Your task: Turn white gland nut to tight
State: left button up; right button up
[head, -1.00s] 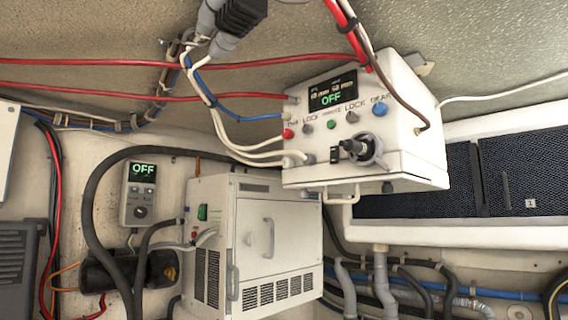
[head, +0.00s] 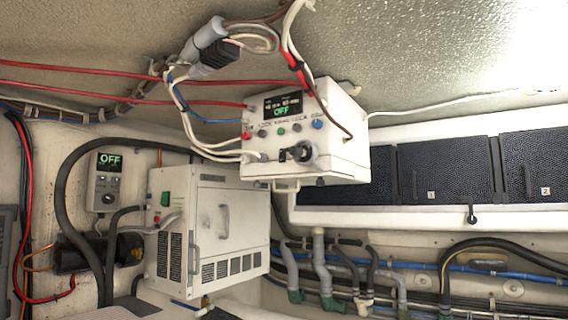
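I cannot clearly single out a white gland nut. A white control box (head: 345,130) hangs below the ceiling, its display reading OFF. White cables enter its left side at pale fittings (head: 252,156), too small to tell whether one is the nut. A round grey fitting with a black part (head: 299,152) sits low on its front. A grey cylindrical connector (head: 205,38) joins cables at the ceiling. Neither of my grippers is in view.
A white cabinet (head: 208,222) with handles stands below the box. A grey controller (head: 105,183) reading OFF is on the left wall. Dark numbered lockers (head: 445,172) line the right. Hoses and pipes (head: 325,265) run low along the wall.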

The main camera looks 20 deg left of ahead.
aim_at(246, 160)
jog(key=z, duration=0.7)
jog(key=i, duration=1)
jog(key=u, duration=2.9)
